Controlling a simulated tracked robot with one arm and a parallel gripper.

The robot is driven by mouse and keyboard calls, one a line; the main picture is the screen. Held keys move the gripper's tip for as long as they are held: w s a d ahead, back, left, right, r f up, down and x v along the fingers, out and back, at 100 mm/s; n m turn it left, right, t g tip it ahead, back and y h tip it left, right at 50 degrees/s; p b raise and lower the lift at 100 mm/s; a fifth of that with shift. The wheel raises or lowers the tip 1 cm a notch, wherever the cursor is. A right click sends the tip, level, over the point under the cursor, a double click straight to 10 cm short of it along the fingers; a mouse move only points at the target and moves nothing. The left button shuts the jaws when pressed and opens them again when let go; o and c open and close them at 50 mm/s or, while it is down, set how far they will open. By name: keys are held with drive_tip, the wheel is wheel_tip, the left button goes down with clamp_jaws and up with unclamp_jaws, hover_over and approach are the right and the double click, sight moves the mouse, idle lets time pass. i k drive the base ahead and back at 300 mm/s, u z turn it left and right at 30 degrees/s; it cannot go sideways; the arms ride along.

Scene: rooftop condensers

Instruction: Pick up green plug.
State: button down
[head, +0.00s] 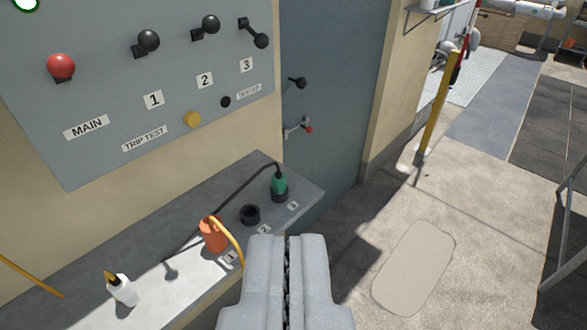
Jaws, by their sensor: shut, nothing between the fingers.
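The green plug (279,184) stands upright in the black socket by label 3, near the far end of the grey shelf (75,277). A black cable comes off its top and droops left over the shelf. My gripper (287,240) is shut and empty. In the picture its fingertips lie just below and right of the plug, apart from it; the depth between them is hard to tell.
An orange plug (212,234) with a yellow cord stands by label 1, left of an empty black socket (250,214). The control panel (170,80) with levers rises behind. Open floor lies right.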

sight(278, 181)
drive_tip(key=k, duration=0.95)
drive_tip(key=u, duration=0.45)
drive_tip(key=i, duration=2)
drive_tip(key=z, duration=0.7)
